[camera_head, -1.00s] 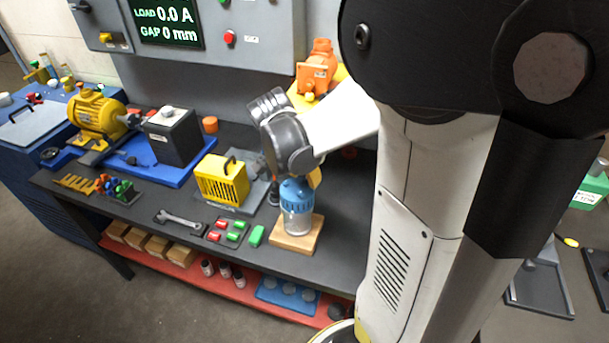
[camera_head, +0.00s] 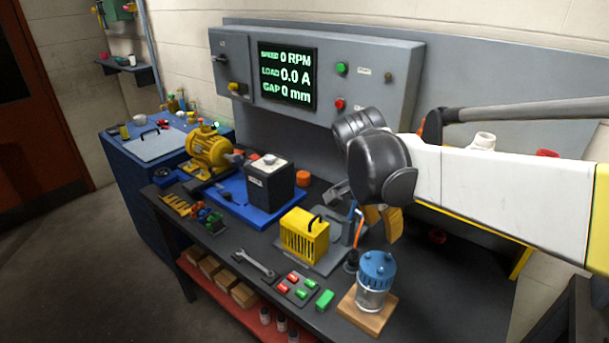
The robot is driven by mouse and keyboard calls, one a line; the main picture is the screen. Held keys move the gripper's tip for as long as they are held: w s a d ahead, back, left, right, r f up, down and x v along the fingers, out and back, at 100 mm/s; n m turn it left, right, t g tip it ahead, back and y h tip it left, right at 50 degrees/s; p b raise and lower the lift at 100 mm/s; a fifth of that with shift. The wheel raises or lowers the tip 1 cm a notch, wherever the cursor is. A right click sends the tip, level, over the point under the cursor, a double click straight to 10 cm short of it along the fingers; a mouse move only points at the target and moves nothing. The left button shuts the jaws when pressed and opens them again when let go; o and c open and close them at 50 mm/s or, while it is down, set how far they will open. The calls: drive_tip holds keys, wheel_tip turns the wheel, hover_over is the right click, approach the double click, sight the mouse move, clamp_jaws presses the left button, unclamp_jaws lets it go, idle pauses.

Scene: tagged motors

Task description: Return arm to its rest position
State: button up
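My arm (camera_head: 500,190) reaches in from the right edge of the head camera view. It is a white link with yellow edging, ending in black wrist joints (camera_head: 380,165) over the workbench. My gripper (camera_head: 383,220) is mostly hidden below and behind the wrist; only yellow-orange parts show there. I cannot make out its fingertips or whether anything is between them. The wrist is above and behind the blue-capped clear jar (camera_head: 375,280), and appears apart from it.
The dark bench (camera_head: 235,242) carries a yellow motor (camera_head: 208,150), a black box (camera_head: 268,182), a yellow caged unit (camera_head: 304,232), a wrench (camera_head: 254,262) and red and green blocks. A grey control panel (camera_head: 232,115) stands behind. Floor at the lower left is clear.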

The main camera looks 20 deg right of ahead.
drive_tip(key=s+a+f+n+t+y+b, duration=0.2)
drive_tip(key=s+a+f+n+t+b, duration=0.1)
drive_tip(key=a+n, duration=0.5)
drive_tip(key=s+a+f+n+t+y+b, duration=0.2)
drive_tip(key=a+f+n+b, duration=0.3)
drive_tip(key=a+n, duration=0.3)
drive_tip(key=shift+s+f+t, duration=0.6)
drive_tip(key=shift+s+f, duration=0.1)
drive_tip(key=shift+f, duration=0.2)
